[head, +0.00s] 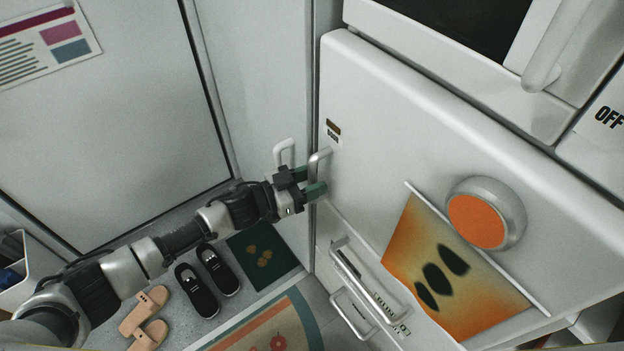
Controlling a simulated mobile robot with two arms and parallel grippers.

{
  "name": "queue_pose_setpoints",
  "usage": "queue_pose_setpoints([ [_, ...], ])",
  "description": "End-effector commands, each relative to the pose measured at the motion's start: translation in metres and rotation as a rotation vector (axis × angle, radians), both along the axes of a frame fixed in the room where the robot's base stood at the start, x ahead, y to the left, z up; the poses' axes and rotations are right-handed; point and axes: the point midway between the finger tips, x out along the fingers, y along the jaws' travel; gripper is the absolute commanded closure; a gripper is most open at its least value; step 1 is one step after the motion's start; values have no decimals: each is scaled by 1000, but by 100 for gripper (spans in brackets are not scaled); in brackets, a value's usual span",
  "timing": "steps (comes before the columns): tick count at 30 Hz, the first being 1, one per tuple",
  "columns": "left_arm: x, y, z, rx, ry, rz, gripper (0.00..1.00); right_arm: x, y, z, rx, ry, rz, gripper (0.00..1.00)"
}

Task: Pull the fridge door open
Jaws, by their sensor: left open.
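The white fridge door (400,130) fills the right half of the head view and looks shut. Its short metal handle (318,163) is a curved bar at the door's left edge. My left gripper (311,181) reaches in from the left with its green fingertips at this handle. The jaws are open, with one fingertip on the upper left and the other below the bar. I cannot tell whether either finger touches the handle. My right gripper is not in view.
A similar handle (284,152) sits on the tall pale panel behind. Black shoes (208,280), tan slippers (145,318) and a dark mat (264,256) lie on the floor. An orange picture (445,272) and a round orange-faced object (487,219) are on the fridge front. A microwave-like appliance (470,60) stands above.

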Motion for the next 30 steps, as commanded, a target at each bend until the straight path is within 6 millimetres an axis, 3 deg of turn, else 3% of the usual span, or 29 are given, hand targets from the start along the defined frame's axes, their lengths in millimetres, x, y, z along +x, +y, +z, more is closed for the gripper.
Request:
queue_pose_setpoints([
  [6, 0, 0, 0, 0, -1, 1, 57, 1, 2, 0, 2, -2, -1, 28],
  [15, 0, 0, 0, 0, -1, 1, 100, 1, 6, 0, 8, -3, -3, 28],
  [30, -5, 6, 1, 1, 1, 20, 100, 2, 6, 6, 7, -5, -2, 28],
])
